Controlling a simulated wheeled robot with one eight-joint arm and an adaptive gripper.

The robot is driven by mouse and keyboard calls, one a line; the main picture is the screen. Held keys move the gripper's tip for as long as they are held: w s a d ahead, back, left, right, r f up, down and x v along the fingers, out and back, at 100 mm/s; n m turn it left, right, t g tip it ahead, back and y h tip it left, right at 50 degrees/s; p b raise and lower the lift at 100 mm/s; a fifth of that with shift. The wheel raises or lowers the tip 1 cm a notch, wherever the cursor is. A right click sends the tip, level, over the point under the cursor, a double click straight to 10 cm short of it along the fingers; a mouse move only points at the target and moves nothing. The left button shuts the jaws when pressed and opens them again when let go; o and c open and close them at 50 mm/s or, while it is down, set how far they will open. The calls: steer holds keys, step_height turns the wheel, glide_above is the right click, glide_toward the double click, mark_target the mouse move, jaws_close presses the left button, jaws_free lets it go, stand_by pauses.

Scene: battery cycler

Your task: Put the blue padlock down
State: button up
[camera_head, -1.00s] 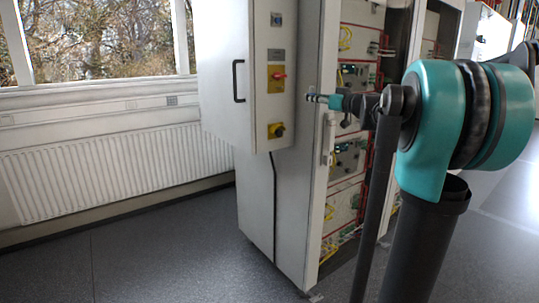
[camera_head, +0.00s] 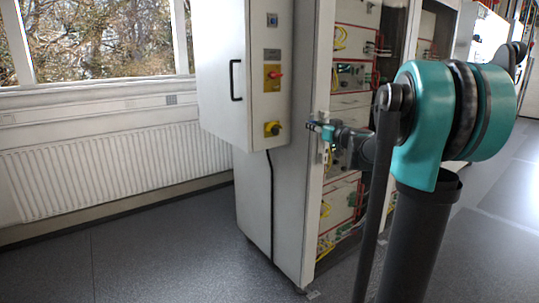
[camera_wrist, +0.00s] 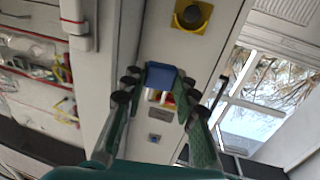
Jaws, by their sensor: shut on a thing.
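The blue padlock (camera_wrist: 160,76) is between the fingertips of my gripper (camera_wrist: 158,84) in the wrist view, which looks upside down. My gripper is shut on it. In the head view my gripper (camera_head: 319,127) is beside the cabinet's open right side, right of the switch box, and the padlock is too small there to make out clearly. In the wrist view the padlock partly covers the red switch on its yellow plate (camera_wrist: 165,98).
The grey switch box (camera_head: 222,75) carries a red switch (camera_head: 275,74) and a black rotary knob (camera_head: 273,128) on yellow plates. The cabinet side (camera_head: 295,200) is close to my arm. Open floor (camera_head: 140,240) lies at the left, before the radiator (camera_head: 110,165).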

steer(key=w+d+f+m+h, duration=0.1)
steer(key=w+f+m+h, duration=0.1)
steer(key=f, duration=1.1)
steer(key=w+f+m+t+h, duration=0.1)
steer(key=f+h, duration=0.4)
steer(key=f, duration=0.8)
steer(key=shift+w+d+f+m+t+h, duration=0.3)
steer(key=shift+w+m, duration=0.2)
steer(key=shift+m, duration=0.5)
steer(key=shift+r, duration=0.1)
